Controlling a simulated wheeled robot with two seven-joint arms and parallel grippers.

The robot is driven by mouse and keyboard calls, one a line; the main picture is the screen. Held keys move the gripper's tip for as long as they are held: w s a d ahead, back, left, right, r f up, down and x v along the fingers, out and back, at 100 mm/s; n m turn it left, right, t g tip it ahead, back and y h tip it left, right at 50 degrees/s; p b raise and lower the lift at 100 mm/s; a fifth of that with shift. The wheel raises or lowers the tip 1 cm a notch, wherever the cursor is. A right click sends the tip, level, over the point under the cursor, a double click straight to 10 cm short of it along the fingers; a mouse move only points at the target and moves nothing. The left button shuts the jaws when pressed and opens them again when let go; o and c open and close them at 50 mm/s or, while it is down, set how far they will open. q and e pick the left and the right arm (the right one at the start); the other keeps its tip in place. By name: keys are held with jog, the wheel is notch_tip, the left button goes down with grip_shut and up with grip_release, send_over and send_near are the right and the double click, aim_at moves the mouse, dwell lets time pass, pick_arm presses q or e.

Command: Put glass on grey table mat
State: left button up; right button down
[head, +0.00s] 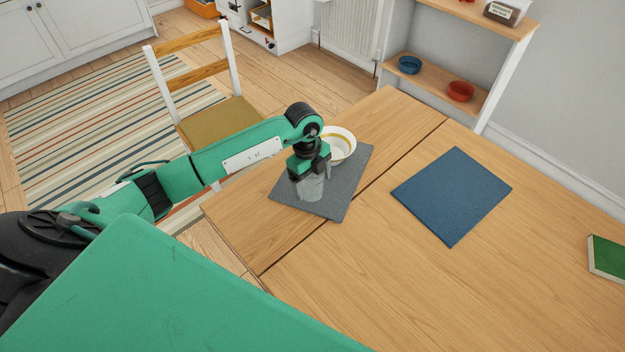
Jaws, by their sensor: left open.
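A clear glass (311,188) stands on the grey table mat (345,190), near the mat's left part. My left gripper (309,174) is right above the glass, pointing down, with its fingers open around or beside the upper part of the glass. The fingers and gripper body hide the rim, so I cannot tell whether they touch it. My right gripper is not in view.
A white bowl with a yellow band (341,147) sits at the mat's back edge, close behind my gripper. A blue mat (452,195) lies bare to the right. A green book (607,257) lies at the far right. A chair (215,110) stands beyond the table.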

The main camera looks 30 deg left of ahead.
pick_arm(q)
jog(key=shift+r, duration=0.6)
notch_tip(320, 180, up, 11)
jog(key=a+b, duration=0.1)
jog(key=shift+w+a+b, duration=0.25)
jog(key=shift+a+b, duration=0.1)
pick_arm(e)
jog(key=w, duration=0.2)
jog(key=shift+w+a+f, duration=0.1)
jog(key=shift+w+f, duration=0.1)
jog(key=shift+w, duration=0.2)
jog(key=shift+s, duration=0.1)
